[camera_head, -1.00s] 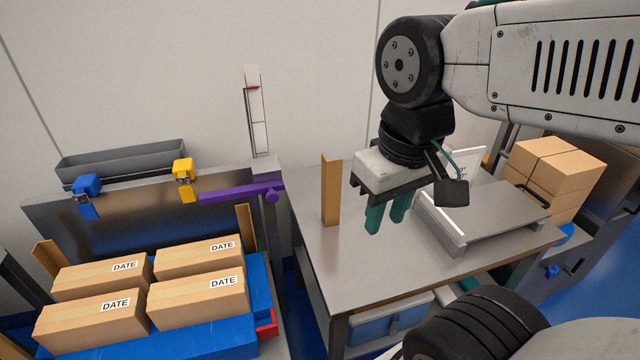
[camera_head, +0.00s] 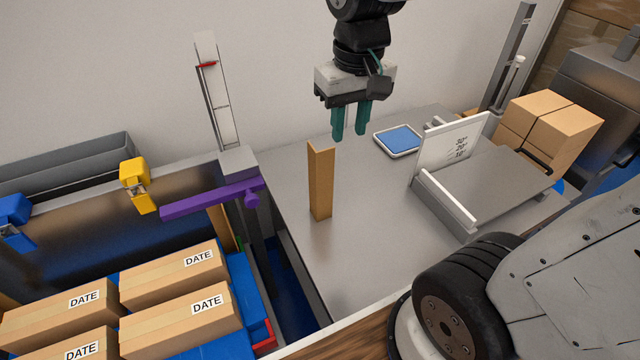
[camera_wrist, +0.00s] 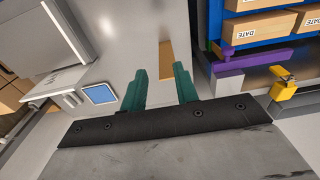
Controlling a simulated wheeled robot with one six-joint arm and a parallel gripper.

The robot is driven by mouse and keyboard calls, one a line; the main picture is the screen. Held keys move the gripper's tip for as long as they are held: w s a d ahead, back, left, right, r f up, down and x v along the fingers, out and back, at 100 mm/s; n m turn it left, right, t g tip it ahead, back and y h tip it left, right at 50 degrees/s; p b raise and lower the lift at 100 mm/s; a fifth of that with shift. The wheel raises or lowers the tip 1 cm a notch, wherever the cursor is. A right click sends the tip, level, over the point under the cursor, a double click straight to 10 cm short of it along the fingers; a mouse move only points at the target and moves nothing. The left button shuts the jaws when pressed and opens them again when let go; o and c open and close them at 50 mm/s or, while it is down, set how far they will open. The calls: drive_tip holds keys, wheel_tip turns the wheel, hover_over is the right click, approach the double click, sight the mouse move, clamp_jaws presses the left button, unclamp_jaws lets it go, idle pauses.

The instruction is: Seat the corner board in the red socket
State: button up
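The corner board (camera_head: 321,182) is a tan, upright L-shaped piece standing on the metal table. My gripper (camera_head: 351,136) is above and behind it in the head view, with its green fingers apart and nothing between them. In the wrist view the board's tan top (camera_wrist: 168,60) shows just beyond my gripper's fingertips (camera_wrist: 160,72), apart from them. The red socket (camera_head: 264,334) appears as a small red part at the front right corner of the blue carrier; it is mostly hidden by the carton and carrier edge.
Several cartons labelled DATE sit on the blue carrier (camera_head: 252,300). A purple bar (camera_head: 212,200) and a yellow clamp (camera_head: 136,184) are along its back. A blue-screened tablet (camera_head: 398,139) and a grey angled fixture (camera_head: 485,185) are on the table (camera_head: 300,262). Table around the board is clear.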

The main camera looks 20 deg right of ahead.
hover_over(321, 183)
drive_tip(key=w, duration=0.2)
wheel_tip(321, 183, down, 7)
wheel_tip(321, 183, down, 8)
drive_tip(key=a, duration=0.1)
drive_tip(key=shift+g, duration=0.3)
drive_tip(key=shift+r, duration=0.1)
clamp_jaws()
